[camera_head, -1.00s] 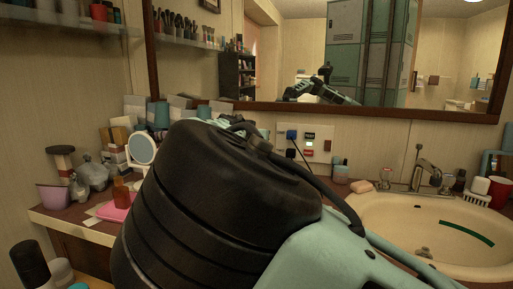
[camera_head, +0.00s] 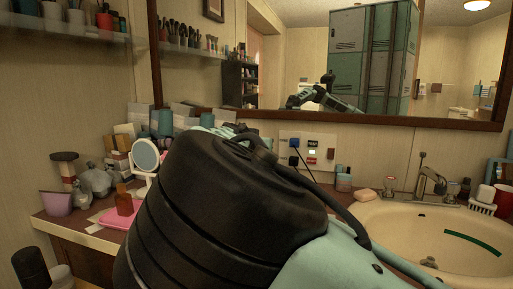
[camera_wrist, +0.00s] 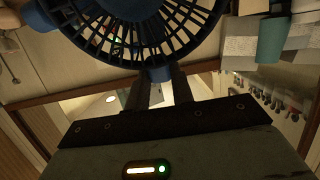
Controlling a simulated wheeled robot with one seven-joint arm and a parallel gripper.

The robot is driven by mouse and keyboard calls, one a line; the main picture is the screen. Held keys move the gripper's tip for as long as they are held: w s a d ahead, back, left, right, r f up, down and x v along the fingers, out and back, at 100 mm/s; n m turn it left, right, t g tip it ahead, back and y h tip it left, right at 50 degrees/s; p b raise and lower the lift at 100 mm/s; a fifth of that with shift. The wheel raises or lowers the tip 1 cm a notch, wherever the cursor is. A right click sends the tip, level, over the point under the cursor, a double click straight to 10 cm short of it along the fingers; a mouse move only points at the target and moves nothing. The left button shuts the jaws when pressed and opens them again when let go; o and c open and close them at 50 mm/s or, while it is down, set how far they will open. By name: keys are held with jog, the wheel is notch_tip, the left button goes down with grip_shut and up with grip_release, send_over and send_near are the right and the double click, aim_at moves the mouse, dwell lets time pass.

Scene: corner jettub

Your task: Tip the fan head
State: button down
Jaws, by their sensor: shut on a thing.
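The fan has a dark blue round head with a slotted grille (camera_wrist: 127,8), which fills the top of the wrist view and is cut off by the upper edge. My gripper (camera_wrist: 160,80) reaches up to the lower rim of the head, and its two dark fingers are shut on a small blue part there. In the head view my own dark arm covers the middle of the counter, so the fan and my fingertips are hidden. How far the head is tilted cannot be told.
A sink (camera_head: 425,235) lies to the right, with a faucet (camera_head: 432,178) behind it. A round white mirror (camera_head: 146,155), a pink tray (camera_head: 112,214) and several bottles crowd the counter at left. A large wall mirror (camera_head: 290,60) hangs behind.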

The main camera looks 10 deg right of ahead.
jog(key=shift+s+d+f, duration=0.1)
jog(key=shift+f, duration=0.35)
jog(key=c, duration=1.3)
grip_release()
jog(key=shift+o, duration=0.5)
jog(key=shift+r, duration=0.15)
jog(key=v, duration=0.7)
jog(key=shift+s, duration=0.15)
jog(key=shift+r, duration=0.15)
